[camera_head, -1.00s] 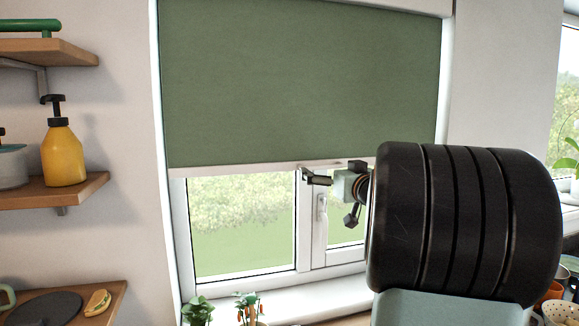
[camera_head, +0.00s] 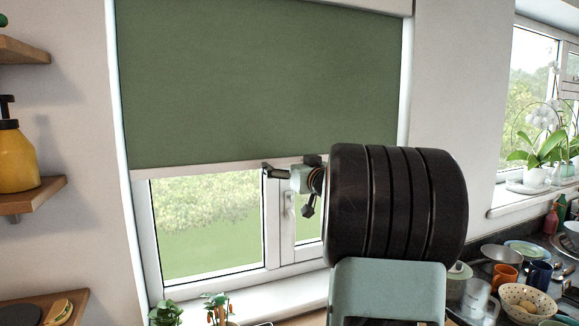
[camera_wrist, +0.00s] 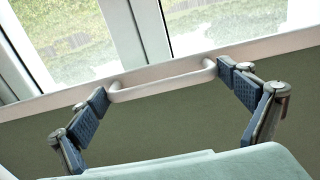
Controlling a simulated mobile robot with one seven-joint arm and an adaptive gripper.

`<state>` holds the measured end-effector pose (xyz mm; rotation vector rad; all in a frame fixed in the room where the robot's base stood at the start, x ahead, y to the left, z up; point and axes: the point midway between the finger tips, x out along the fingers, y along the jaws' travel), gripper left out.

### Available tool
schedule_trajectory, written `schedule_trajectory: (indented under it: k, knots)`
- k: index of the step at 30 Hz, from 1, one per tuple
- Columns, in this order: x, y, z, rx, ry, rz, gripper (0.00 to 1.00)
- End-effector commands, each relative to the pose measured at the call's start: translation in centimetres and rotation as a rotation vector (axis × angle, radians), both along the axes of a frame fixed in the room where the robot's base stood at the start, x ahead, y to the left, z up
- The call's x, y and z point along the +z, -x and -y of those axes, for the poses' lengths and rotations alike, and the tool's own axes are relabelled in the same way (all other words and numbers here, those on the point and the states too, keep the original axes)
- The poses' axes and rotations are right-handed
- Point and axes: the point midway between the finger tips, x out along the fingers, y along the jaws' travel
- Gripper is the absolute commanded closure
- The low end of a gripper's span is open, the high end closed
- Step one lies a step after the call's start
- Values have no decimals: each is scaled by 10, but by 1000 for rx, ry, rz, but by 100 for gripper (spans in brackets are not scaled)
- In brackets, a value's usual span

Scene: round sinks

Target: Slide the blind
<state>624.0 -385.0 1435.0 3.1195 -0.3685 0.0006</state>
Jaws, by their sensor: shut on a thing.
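The green roller blind (camera_head: 260,80) hangs partly down over the window, with a pale bottom rail (camera_head: 200,170) level across the panes. In the wrist view, the blind's fabric (camera_wrist: 160,125) and its pale rail (camera_wrist: 60,102) show, with a white bar handle (camera_wrist: 160,82) fixed to the rail. My gripper (camera_wrist: 162,85) is shut on this handle, one blue pad at each end of it. In the head view, my gripper (camera_head: 283,172) is at the rail, right of its middle. The handle itself is hidden there behind the fingers and arm.
Potted plants (camera_head: 218,305) stand on the sill below the window. Shelves with a yellow bottle (camera_head: 14,160) are on the left wall. On the right, a cluttered counter holds a dotted bowl (camera_head: 527,303), mugs and dishes. The space just below the blind is open.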

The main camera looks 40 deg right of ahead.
Motion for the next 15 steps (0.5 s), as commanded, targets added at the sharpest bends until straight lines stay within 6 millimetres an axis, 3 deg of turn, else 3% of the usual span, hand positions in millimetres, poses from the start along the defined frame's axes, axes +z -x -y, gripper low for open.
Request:
schedule_trajectory:
  k: [3, 8, 15]
  knots:
    - [0, 1, 1, -2, -1, 0, 48]
    - [-4, 1, 1, -3, -1, -1, 48]
    - [-43, 1, 1, -3, -3, -4, 48]
